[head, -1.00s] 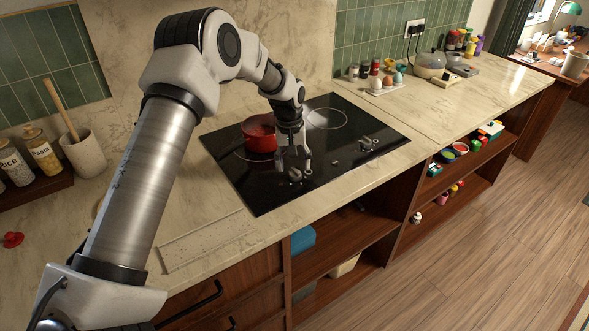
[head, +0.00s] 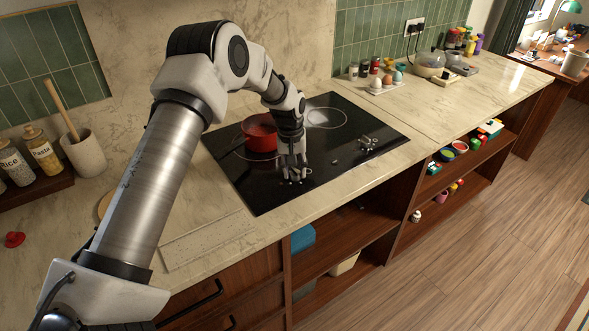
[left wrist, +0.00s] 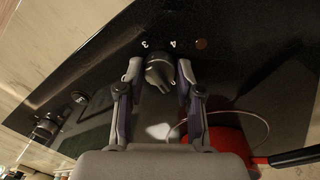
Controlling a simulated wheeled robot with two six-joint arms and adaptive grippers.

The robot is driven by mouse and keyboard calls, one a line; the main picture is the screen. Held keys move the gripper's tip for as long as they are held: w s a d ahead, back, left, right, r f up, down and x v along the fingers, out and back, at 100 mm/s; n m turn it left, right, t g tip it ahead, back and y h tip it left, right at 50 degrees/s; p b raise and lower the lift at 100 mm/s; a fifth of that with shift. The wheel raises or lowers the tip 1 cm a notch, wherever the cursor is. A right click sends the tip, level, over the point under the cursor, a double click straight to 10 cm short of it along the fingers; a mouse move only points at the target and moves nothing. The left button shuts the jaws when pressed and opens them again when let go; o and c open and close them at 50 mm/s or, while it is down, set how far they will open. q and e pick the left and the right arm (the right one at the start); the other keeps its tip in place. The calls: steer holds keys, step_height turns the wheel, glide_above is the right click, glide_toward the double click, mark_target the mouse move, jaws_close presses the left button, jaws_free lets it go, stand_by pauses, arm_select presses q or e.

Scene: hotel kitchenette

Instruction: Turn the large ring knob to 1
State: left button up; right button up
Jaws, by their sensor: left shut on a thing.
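The black cooktop (head: 262,196) has a dark knob near its front edge, mostly hidden in the head view by my left gripper (head: 293,176). In the left wrist view that knob (left wrist: 160,74) sits between the two fingertips of my left gripper (left wrist: 160,76), which are shut on its sides. Printed marks 3 and 4 show just beyond the knob; a mark 1 is not visible. A second knob (head: 368,143) stands further right on the cooktop, and also shows at the lower left of the left wrist view (left wrist: 45,128). My right gripper is not in view.
A red pot (head: 260,134) stands on the cooktop close behind my left gripper; its black handle (left wrist: 296,156) shows in the left wrist view. A round button (left wrist: 79,97) lies between the knobs. The counter to the right (head: 440,110) is mostly clear.

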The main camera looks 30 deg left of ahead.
arm_select(q)
steer(key=m, duration=0.5)
steer(key=shift+f, duration=0.1)
steer(key=m, duration=0.6)
steer(key=shift+g+b, duration=0.35)
steer(key=shift+g, duration=0.05)
steer(key=shift+m, duration=0.3)
steer(key=o, duration=1.2)
steer(key=shift+w, duration=0.1)
steer(key=shift+c, duration=0.2)
step_height(320, 180, up, 12)
steer(key=shift+w+a, duration=0.25)
steer(key=shift+a, duration=0.15)
